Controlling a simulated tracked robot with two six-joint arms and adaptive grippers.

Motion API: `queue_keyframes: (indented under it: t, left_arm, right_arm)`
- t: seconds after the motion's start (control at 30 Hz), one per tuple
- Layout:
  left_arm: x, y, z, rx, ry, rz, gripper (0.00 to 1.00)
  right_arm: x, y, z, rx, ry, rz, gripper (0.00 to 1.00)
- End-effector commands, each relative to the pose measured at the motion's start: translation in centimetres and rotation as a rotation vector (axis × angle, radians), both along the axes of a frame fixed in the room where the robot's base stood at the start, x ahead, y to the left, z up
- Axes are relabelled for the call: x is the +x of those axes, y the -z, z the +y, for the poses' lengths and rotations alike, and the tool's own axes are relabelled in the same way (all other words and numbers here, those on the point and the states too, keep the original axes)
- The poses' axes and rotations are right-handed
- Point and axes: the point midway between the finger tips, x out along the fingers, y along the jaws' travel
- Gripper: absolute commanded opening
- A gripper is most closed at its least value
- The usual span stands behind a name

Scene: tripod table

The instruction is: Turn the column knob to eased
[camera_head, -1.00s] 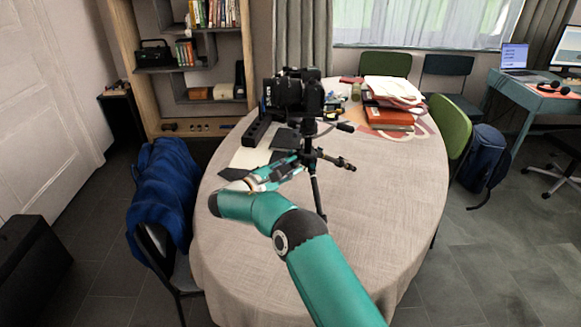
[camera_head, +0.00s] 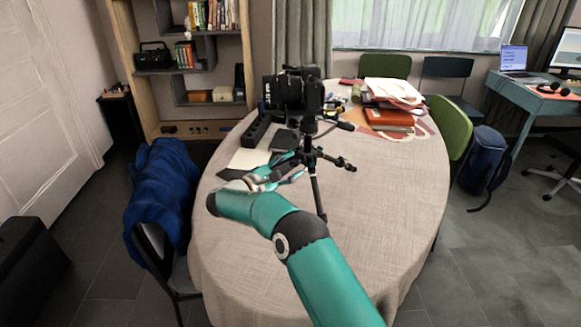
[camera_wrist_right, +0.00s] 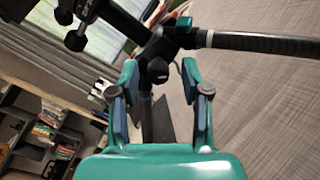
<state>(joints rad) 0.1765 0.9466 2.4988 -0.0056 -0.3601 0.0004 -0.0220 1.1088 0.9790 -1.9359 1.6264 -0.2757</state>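A black tripod (camera_head: 314,185) stands on the table with a black camera (camera_head: 294,92) on top. In the right wrist view the tripod's centre column (camera_wrist_right: 147,120) runs down between my fingers. A round black knob (camera_wrist_right: 157,71) on the column sits between or just beyond the fingertips. My right gripper (camera_wrist_right: 158,76) is open around it, with a gap visible on each side. In the head view the right gripper (camera_head: 287,179) is beside the tripod's column, partly hidden by my own wrist. The knob cannot be made out there. My left gripper is in neither view.
The round table (camera_head: 380,210) has a cream cloth, clear at front and right. Dark items and paper (camera_head: 248,157) lie left of the tripod; books and papers (camera_head: 392,110) are stacked behind right. A chair with a blue jacket (camera_head: 163,200) stands left, a green chair (camera_head: 449,128) right.

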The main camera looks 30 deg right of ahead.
Motion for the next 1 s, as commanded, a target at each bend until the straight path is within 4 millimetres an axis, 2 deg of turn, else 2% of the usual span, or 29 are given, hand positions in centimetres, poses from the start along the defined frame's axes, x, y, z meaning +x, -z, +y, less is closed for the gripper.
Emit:
queue_keyframes:
  t: [0.37,0.57,0.8,1.0]
  left_arm:
    - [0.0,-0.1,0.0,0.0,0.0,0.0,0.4]
    - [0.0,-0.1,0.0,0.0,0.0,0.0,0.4]
    - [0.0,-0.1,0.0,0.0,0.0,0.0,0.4]
    - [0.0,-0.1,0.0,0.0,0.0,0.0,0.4]
  right_arm:
    - [0.0,-0.1,0.8,-0.001,-0.004,-0.001,0.48]
    - [-0.4,-0.1,3.8,-0.002,-0.006,0.0,0.48]
    - [-1.1,0.1,8.5,-0.001,-0.005,0.0,0.48]
    - [-1.5,0.1,11.2,0.0,-0.003,0.0,0.48]
